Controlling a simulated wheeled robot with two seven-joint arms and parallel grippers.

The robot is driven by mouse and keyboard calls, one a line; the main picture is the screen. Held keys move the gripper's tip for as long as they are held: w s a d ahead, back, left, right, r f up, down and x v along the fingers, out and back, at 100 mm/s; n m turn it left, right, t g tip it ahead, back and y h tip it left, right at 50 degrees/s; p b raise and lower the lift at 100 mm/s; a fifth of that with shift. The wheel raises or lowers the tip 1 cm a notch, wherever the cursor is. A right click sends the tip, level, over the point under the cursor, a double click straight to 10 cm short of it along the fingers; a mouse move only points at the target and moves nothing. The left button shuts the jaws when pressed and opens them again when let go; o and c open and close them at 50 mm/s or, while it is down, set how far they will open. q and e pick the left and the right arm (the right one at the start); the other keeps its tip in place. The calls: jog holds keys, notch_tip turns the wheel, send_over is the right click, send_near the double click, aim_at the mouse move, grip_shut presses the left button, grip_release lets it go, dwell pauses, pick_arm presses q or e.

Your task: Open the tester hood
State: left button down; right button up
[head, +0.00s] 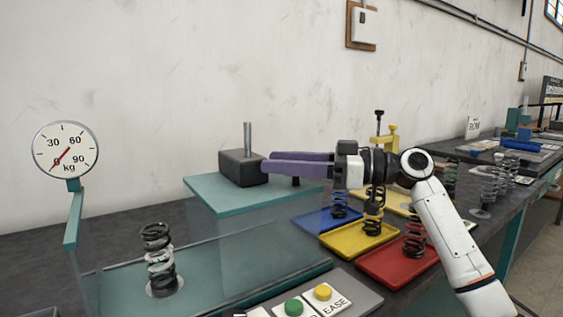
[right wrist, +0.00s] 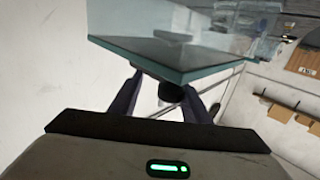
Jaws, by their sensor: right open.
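The tester has a round kg dial (head: 66,150) on a teal post, its needle near 0, and a dark coil spring (head: 158,262) upright on its base. Clear hood panels (head: 225,255) show beside the spring; their exact outline is hard to tell. In the right wrist view, a clear box with a teal edge (right wrist: 185,62) lies just past my fingers. My right gripper (head: 266,165) is open, its purple fingers over the teal top plate (head: 215,192). A small dark knob (right wrist: 171,92) shows between the fingers in the wrist view; contact cannot be told. My left gripper is out of view.
A dark block with a metal rod (head: 242,167) stands on the top plate by my fingertips. Blue, yellow (head: 345,246) and red (head: 385,272) trays with springs lie to the right. A button panel (head: 330,300) is in front. The wall is close behind.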

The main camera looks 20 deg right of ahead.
jog(key=v, duration=1)
jog(key=shift+b, duration=0.4)
jog(key=shift+s+d, duration=0.1)
